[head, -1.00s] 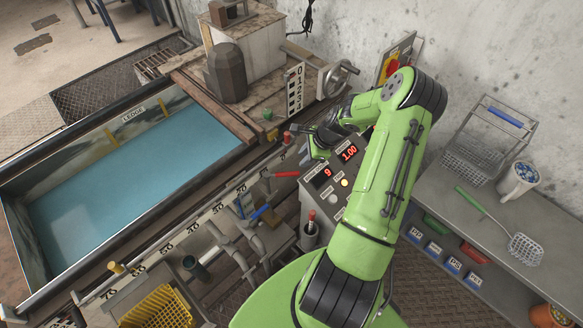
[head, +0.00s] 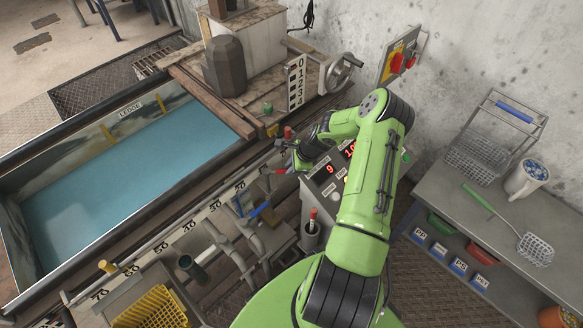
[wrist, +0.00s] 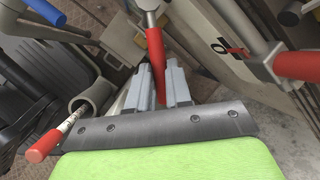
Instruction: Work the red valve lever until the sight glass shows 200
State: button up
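The red lever handle (head: 278,172) sticks out beside the tank's near rail. In the wrist view the same kind of red handle (wrist: 155,55) runs down between the two grey fingers of my gripper (wrist: 158,82). The fingers flank the handle closely; I cannot tell whether they clamp it. In the head view my gripper (head: 287,150) is just above the lever, with its fingers partly hidden. A second red handle (wrist: 295,65) shows at right in the wrist view. I cannot make out a sight glass reading of 200.
A panel with red digits (head: 330,169), reading 9, sits right of my gripper, partly behind my arm. A red-capped rod (head: 312,215) stands in a grey holder. A blue handle (head: 260,210) is nearby. The water tank (head: 130,175) lies left; a grey bench (head: 470,215) stands right.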

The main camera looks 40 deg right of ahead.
grip_shut()
jog(key=shift+s+a+m+p, duration=0.35)
jog(key=shift+s+m+p, duration=0.05)
jog(key=shift+m+p, duration=0.4)
jog(key=o, duration=0.5)
grip_release()
